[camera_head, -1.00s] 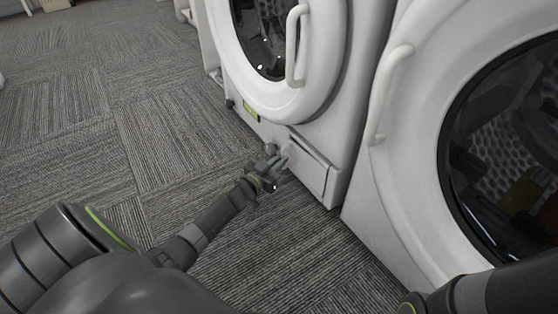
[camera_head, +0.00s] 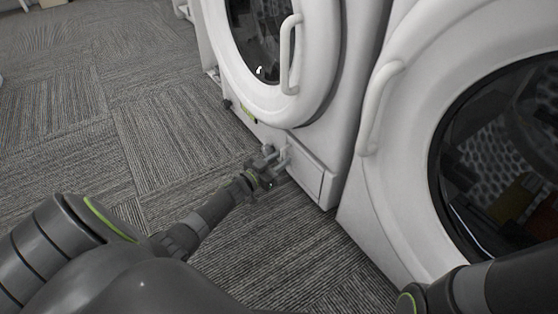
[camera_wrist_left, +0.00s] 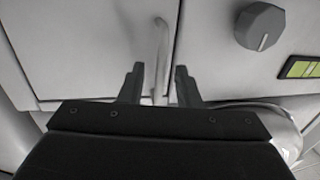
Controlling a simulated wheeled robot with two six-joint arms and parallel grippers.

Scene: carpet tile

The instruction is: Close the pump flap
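The pump flap (camera_head: 307,174) is a white rectangular panel low on the front of the left washing machine. It also shows in the left wrist view (camera_wrist_left: 75,45), with a thin upright handle (camera_wrist_left: 161,50) near its edge. A narrow seam shows at that edge; I cannot tell exactly how far the flap stands out. My left gripper (camera_head: 279,160) is at the flap's left end, low above the carpet. In the left wrist view its two fingers (camera_wrist_left: 159,84) are apart, with the handle appearing between them and no clear contact. My right gripper is out of view.
A grey round knob (camera_wrist_left: 260,26) and a green label (camera_wrist_left: 300,68) sit beside the flap. The left machine's round door (camera_head: 262,50) is above. A second white machine (camera_head: 400,150) stands close on the right. Carpet (camera_head: 150,150) to the left is clear.

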